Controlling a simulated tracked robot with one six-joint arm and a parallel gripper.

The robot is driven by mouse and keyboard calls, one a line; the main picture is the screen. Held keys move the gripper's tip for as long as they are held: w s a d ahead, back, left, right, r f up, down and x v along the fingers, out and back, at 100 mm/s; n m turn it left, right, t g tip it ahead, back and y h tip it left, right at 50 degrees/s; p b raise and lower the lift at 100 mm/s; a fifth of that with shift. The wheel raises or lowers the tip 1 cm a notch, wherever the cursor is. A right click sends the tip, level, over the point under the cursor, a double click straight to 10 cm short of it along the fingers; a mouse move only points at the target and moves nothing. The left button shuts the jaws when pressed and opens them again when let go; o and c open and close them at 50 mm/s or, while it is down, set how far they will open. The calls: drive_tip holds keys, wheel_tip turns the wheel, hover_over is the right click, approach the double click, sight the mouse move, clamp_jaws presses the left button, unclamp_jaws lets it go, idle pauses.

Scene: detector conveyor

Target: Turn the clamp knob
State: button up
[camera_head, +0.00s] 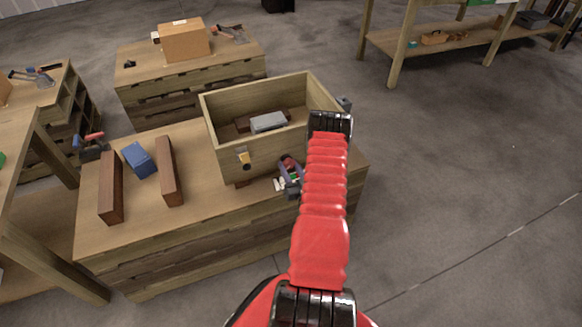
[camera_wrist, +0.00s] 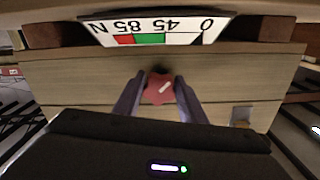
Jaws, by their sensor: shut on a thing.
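The clamp knob is a red, lobed knob (camera_wrist: 157,89) with a white mark on its face. It sits in front of a wooden wall in the wrist view. My gripper's two grey-purple fingers (camera_wrist: 160,104) are shut on it from both sides. In the head view my gripper (camera_head: 290,178) is at the front right of an open wooden box (camera_head: 222,152). A little of the red knob (camera_head: 287,161) shows there; my red arm hides much around it. A white scale plate (camera_wrist: 150,32) reads 0, 45, 85 and N upside down, with green and red bands.
The box holds a grey block (camera_head: 268,122). A yellow part (camera_head: 244,160) is on its front wall. On the bench (camera_head: 200,205) to the left are two brown blocks (camera_head: 111,187) (camera_head: 169,171) and a blue block (camera_head: 140,160). Bare floor lies to the right.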

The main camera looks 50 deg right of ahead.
drive_tip(key=m, duration=0.4)
drive_tip(key=shift+r, duration=0.15)
drive_tip(key=shift+d+m, duration=0.1)
drive_tip(key=shift+m, duration=1.2)
drive_tip(key=shift+s, duration=0.1)
drive_tip(key=o, duration=0.8)
drive_tip(key=shift+o, duration=1.3)
drive_tip(key=shift+a, duration=0.25)
drive_tip(key=v, duration=1.3)
drive_tip(key=shift+s, duration=0.25)
